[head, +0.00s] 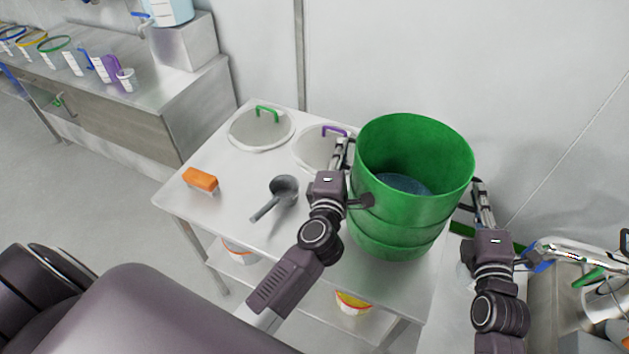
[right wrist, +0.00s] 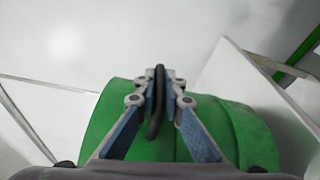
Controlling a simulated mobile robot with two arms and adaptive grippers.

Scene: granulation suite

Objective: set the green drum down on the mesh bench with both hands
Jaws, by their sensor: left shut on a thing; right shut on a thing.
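The green drum (head: 405,225) is upright and open-topped, with bluish-grey contents inside. It is over the right part of the pale bench (head: 235,185); I cannot tell whether its base touches the top. The bench top looks smooth, with no mesh visible. My left gripper (head: 343,152) is at the drum's left side, shut on it, its hold partly hidden. My right gripper (head: 480,192) is at the drum's right side. In the right wrist view, the right gripper (right wrist: 160,85) is shut on a dark handle (right wrist: 155,115) in front of the green drum wall (right wrist: 105,120).
On the bench lie a lid with a green handle (head: 262,130), a lid with a purple handle (head: 312,148), a grey scoop (head: 283,188) and an orange-backed brush (head: 200,179). A wall stands behind. Metal equipment (head: 580,250) is at the right. The bench's front left is clear.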

